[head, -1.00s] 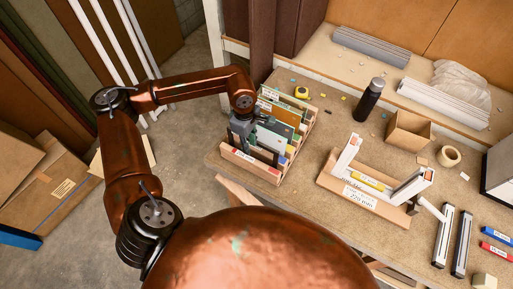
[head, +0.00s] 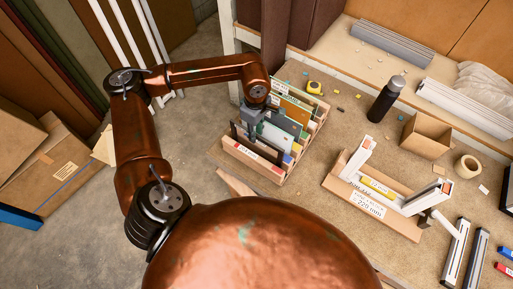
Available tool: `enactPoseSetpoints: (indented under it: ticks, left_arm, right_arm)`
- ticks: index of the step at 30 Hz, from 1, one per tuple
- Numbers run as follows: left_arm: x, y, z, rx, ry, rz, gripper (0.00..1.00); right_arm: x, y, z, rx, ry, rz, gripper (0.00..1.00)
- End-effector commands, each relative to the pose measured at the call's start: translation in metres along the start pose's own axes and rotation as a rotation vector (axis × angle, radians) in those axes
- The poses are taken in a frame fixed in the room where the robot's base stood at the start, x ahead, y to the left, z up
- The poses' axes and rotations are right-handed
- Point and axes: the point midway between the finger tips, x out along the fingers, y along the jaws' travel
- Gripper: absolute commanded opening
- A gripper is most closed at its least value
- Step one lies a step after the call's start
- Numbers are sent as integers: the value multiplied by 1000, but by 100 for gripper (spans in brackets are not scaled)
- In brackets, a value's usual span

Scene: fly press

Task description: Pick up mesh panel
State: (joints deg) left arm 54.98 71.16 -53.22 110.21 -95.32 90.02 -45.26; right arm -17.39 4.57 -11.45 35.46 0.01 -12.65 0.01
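A wooden slotted rack (head: 252,158) on the table holds several upright panels in white, green, grey and tan. A dark thin-edged panel (head: 238,134) stands near its front, and this may be the mesh panel; its weave is too small to make out. My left gripper (head: 252,124) points down over the front left part of the rack, at the top of the dark and white panels. Its fingertips are small and partly hidden among the panels, so I cannot tell whether they are shut on one. My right gripper is not in view.
Right of the rack stands a wooden fixture (head: 372,208) with white uprights and a yellow strip. A black bottle (head: 386,99), an open cardboard box (head: 427,135), a tape roll (head: 467,167) and a yellow tape measure (head: 315,87) stand behind. Bare tabletop lies between rack and fixture.

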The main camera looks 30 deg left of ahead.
Motion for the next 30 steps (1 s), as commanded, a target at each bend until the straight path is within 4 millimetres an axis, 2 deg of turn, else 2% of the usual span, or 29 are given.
enactPoseSetpoints:
  ticks: [8, 13, 18, 26, 30]
  left_arm:
    - [27, -1, 2, 2, -1, -4, 23]
    - [50, -2, 3, 1, -2, -5, 23]
    - [71, -1, 2, 0, -1, -3, 23]
    - [76, -1, 2, 1, -1, -1, 23]
    - [76, -1, 2, 1, -1, -1, 15]
  right_arm:
    - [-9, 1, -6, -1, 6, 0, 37]
    - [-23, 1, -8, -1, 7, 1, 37]
    - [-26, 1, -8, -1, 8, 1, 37]
    - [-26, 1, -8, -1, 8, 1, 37]
    - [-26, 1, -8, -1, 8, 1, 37]
